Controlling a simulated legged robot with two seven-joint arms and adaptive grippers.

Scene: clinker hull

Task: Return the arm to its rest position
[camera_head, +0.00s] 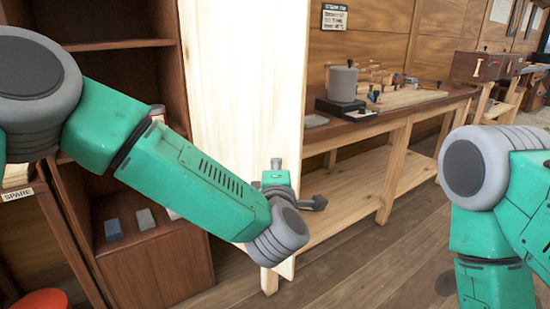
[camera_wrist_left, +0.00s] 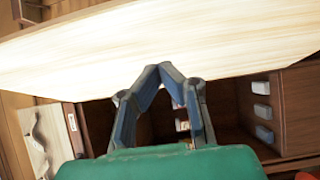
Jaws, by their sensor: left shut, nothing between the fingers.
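My left arm (camera_head: 195,175) reaches in from the left, green with grey joints, in front of a tall pale wooden panel (camera_head: 245,70). In the left wrist view, my left gripper (camera_wrist_left: 168,70) has blue-grey fingers that meet at the tips, shut and empty. The pale panel (camera_wrist_left: 110,50) spans the top of that view beyond the fingertips; I cannot tell the gap. My right arm (camera_head: 490,200) hangs at the right, its gripper out of view.
A dark shelf cabinet (camera_head: 165,262) with small blocks stands at the left, behind my left arm. A workbench (camera_head: 420,108) carrying a grey cylinder (camera_head: 342,84) runs along the back wall. Open wooden floor (camera_head: 375,265) lies between the panel and my right arm.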

